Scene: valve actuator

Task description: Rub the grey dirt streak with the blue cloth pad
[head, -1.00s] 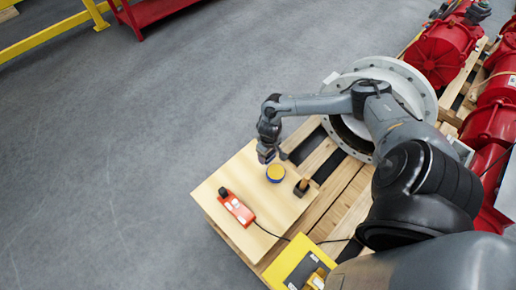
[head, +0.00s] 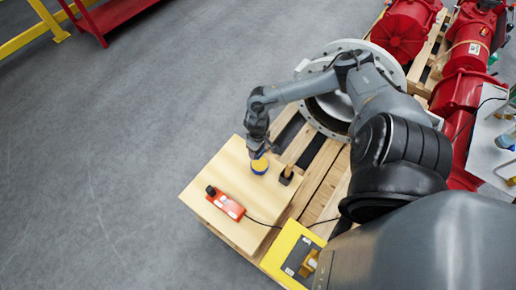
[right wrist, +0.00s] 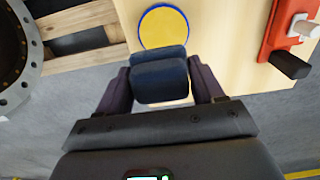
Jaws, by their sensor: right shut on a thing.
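My right gripper (head: 258,152) hangs over the far part of a light wooden board (head: 215,180). In the right wrist view the gripper (right wrist: 160,88) is shut on the blue cloth pad (right wrist: 160,77), a dark blue block between its fingers. Next to the pad in that view is a round yellow disc with a blue rim (right wrist: 164,27); the disc also lies by the gripper in the head view (head: 260,166). I cannot tell whether the pad touches the board. I cannot make out the grey dirt streak in either view. My left gripper is not in view.
A red device (head: 228,206) with a black knob and a cable lies on the board. A small dark block with a tan top (head: 287,175) stands at its right edge. A large grey flange (head: 325,112) and red actuators (head: 402,30) lie beyond.

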